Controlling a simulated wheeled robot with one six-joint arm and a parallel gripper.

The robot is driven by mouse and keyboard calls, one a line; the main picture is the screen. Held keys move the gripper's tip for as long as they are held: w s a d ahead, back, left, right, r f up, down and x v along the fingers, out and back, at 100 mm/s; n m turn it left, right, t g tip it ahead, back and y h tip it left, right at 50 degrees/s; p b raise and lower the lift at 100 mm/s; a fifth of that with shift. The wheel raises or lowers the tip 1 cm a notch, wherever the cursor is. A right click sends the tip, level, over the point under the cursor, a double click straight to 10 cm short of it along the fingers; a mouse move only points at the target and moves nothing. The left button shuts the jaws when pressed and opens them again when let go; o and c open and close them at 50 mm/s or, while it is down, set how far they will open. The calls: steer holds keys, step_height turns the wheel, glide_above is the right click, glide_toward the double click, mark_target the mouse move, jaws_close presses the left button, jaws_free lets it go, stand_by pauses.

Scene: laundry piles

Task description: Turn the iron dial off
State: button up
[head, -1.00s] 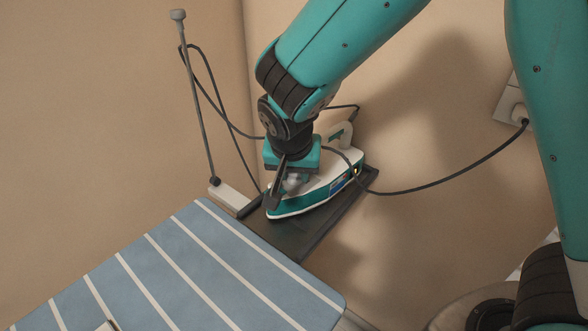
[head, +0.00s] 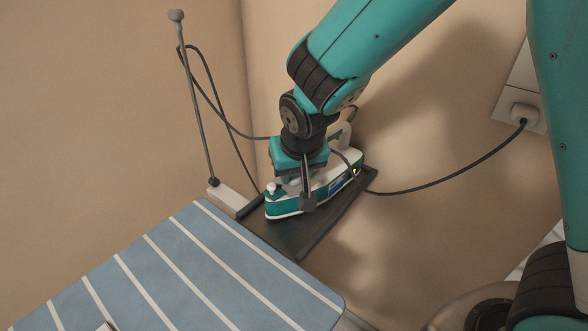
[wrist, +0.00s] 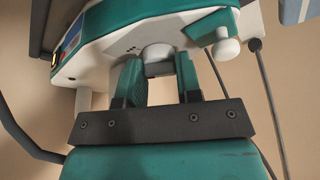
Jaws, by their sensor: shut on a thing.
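The white and teal iron (head: 278,209) rests on a dark tray (head: 285,238) at the end of the ironing board. Its round pale dial (wrist: 157,53) shows in the wrist view between my fingertips. My gripper (wrist: 158,75) comes down from above and is shut on the dial, with one finger on each side. In the head view my gripper (head: 297,192) covers the dial and part of the iron's top. A small orange spot (wrist: 54,60) shows beside the blue and red panel in the wrist view. The dial's markings cannot be read.
A blue, white-striped ironing board (head: 180,270) fills the lower left. A thin grey pole (head: 195,110) with a looped cord stands behind the tray. The iron's dark cable (head: 450,178) runs right to a wall socket (head: 520,105). Beige walls stand close behind.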

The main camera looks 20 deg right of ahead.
steer(key=o, duration=0.9)
steer(key=shift+o, duration=0.2)
steer(key=shift+m, duration=0.3)
